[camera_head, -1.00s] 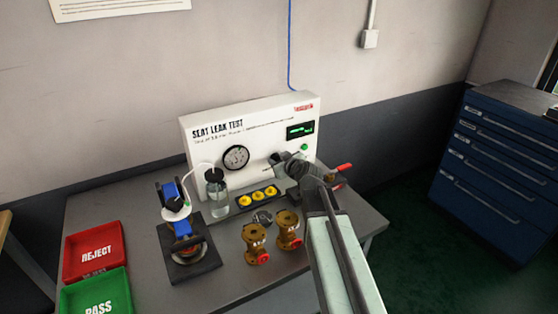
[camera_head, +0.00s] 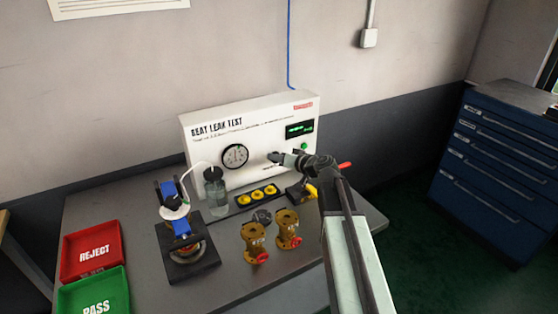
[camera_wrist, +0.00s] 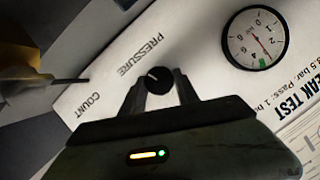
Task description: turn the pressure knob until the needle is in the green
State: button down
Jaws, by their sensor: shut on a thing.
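The white seat leak test panel (camera_head: 255,130) stands at the back of the bench. Its round gauge (camera_head: 235,156) is left of my gripper (camera_head: 275,157), which is at the panel face. In the wrist view, my gripper (camera_wrist: 158,86) is shut on the black pressure knob (camera_wrist: 157,80), a finger on each side, below the word PRESSURE. The gauge (camera_wrist: 254,38) shows a red needle pointing down and right in the picture, its tip close beside the small green mark. I cannot tell whether they overlap. In the head view my gripper hides the knob.
A bottle with a tube (camera_head: 215,190), a black strip with yellow parts (camera_head: 258,196) and brass valves (camera_head: 288,228) stand before the panel. A blue clamped fixture (camera_head: 183,240) is further left. Red reject (camera_head: 92,250) and green pass (camera_head: 95,292) trays lie at the left.

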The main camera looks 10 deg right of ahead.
jog(key=shift+m+y, duration=0.3)
dwell(0.4)
jog(key=c, duration=0.9)
grip_release()
jog(key=p+v, duration=0.2)
jog(key=v, duration=0.5)
jog(key=shift+s+d, duration=0.25)
jog(key=shift+s, duration=0.05)
